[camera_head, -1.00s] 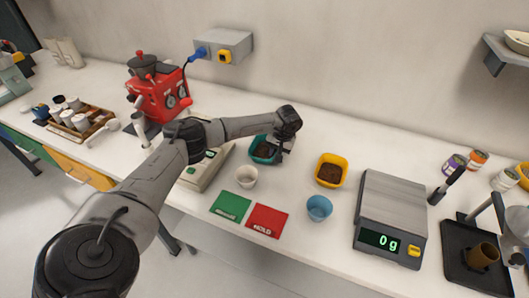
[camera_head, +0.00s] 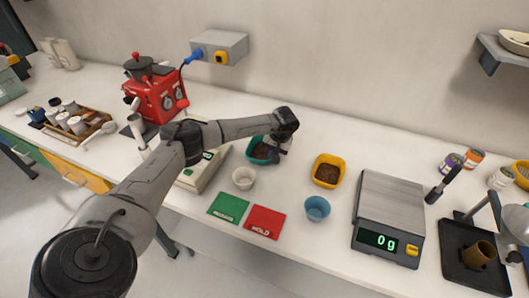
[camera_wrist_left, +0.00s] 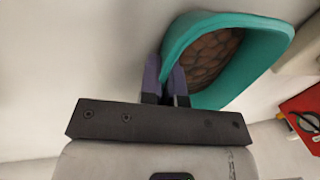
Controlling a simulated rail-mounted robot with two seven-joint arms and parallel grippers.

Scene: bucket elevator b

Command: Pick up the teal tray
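The teal tray (camera_head: 258,156), holding brown lumps, sits on the white counter behind the white cup. My left gripper (camera_head: 280,150) is at its right side in the head view, and the wrist partly hides the tray. In the left wrist view the teal tray (camera_wrist_left: 215,50) fills the upper right. There the left gripper's two fingers (camera_wrist_left: 165,82) are close together, one on each side of the tray's wall, with the wall pinched between them. Whether the tray's base touches the counter is hard to tell. My right gripper is in neither view.
A white cup (camera_head: 243,178), blue cup (camera_head: 317,208) and yellow tray (camera_head: 328,170) stand nearby. Green (camera_head: 229,207) and red (camera_head: 265,221) mats lie in front. A scale (camera_head: 388,213) reading 0 g is at right, a red machine (camera_head: 152,95) at left.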

